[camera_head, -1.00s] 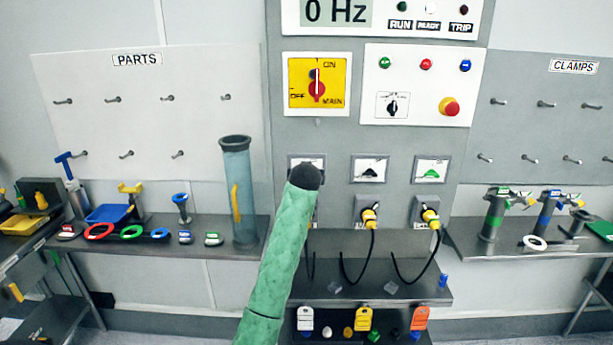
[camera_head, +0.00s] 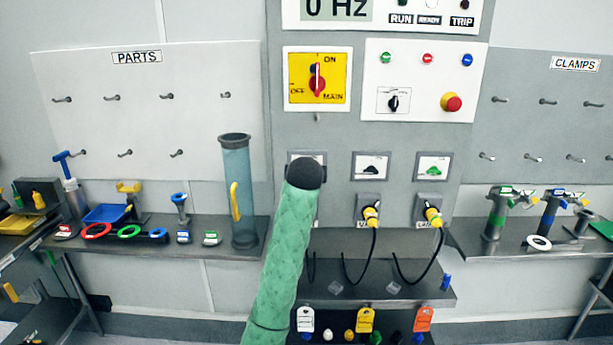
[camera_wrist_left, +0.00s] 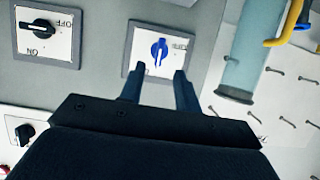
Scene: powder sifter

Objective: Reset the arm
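My left arm rises from the bottom centre of the head view in a green sleeve, its dark wrist end covering most of the left switch plate. My left gripper (camera_wrist_left: 157,82) shows in the wrist view with two dark fingers apart and nothing between them. A blue knob (camera_wrist_left: 158,52) on a white switch plate lies just beyond the fingertips, seemingly not gripped. The knob is hidden in the head view. A black knob (camera_wrist_left: 38,28) on another plate sits to the left in the wrist view. My right gripper is not in view.
The yellow main switch (camera_head: 317,80) and red emergency button (camera_head: 452,102) are above my wrist. Two yellow plugs with black cables (camera_head: 372,215) hang to the right. A tall translucent cylinder (camera_head: 238,195) stands close to my arm's left.

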